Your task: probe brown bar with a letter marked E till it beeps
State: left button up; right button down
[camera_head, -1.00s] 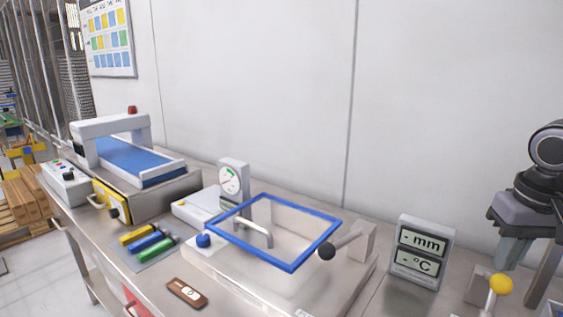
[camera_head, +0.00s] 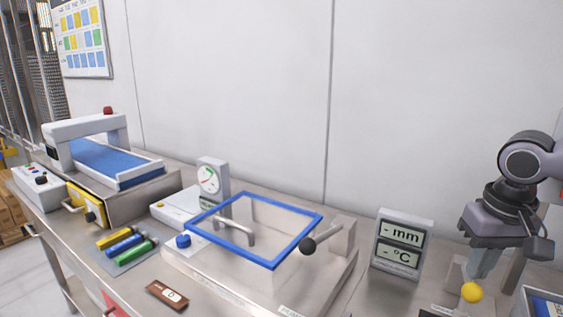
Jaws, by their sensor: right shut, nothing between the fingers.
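A brown bar (camera_head: 167,295) lies flat near the table's front edge at lower left. It has a white label with a mark too small to read surely. My right gripper (camera_head: 477,273) hangs at the right, fingers down and shut on nothing. Its tips are just above or behind a yellow ball (camera_head: 472,293) in the picture; I cannot tell if they touch. A display (camera_head: 402,244) left of the gripper shows dashes with mm and °C. My left gripper is not in view.
A clear box with a blue rim (camera_head: 274,264), a black-knobbed lever (camera_head: 307,245) and a dial gauge (camera_head: 211,179) stand mid-table. Yellow, blue and green bars (camera_head: 125,246) lie at left beside a blue conveyor (camera_head: 115,163). A container (camera_head: 540,303) sits at the right edge.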

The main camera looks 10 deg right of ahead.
aim_at(476, 285)
jog(key=shift+s+a+f+b, duration=0.15)
jog(key=shift+s+a+f, duration=0.1)
jog(key=shift+f, duration=0.15)
jog(key=shift+s+a+f+b, duration=0.1)
jog(key=shift+s+f+b, duration=0.1)
jog(key=shift+f, duration=0.35)
jog(key=shift+s+a+f+b, duration=0.15)
jog(key=shift+f, duration=0.25)
jog(key=shift+s+a+f+b, duration=0.15)
jog(key=shift+f, duration=0.2)
jog(key=shift+s+a+f+b, duration=0.1)
jog(key=shift+s+f+b, duration=0.1)
jog(key=shift+f, duration=0.25)
jog(key=shift+s+a+f+b, duration=0.1)
jog(key=shift+f+b, duration=0.1)
jog(key=shift+f, duration=0.25)
jog(key=shift+s+f, duration=0.1)
